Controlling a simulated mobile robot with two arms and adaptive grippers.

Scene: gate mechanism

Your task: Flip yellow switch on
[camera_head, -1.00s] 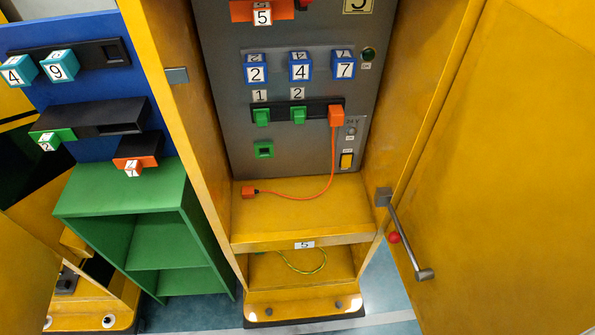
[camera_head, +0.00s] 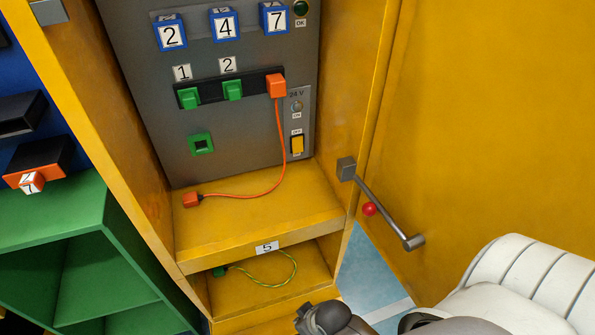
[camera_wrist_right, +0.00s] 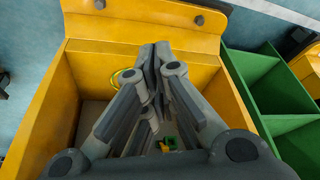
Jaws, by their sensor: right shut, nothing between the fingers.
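The yellow switch (camera_head: 297,144) is a small yellow rocker on a narrow plate at the lower right of the cabinet's grey panel (camera_head: 245,150). My right gripper (camera_wrist_right: 157,55) is shut and empty in the right wrist view. In the head view its dark parts (camera_head: 325,318) show at the bottom edge, in front of the lower shelf, below and apart from the switch. The switch does not show in the right wrist view. My left gripper is not in view.
An orange plug (camera_head: 276,86) with an orange cable hangs near the switch, its other end on the shelf (camera_head: 250,225). The open door's handle (camera_head: 385,210) with a red ball stands at the right. A green-yellow cable (camera_head: 280,278) lies on the lower shelf.

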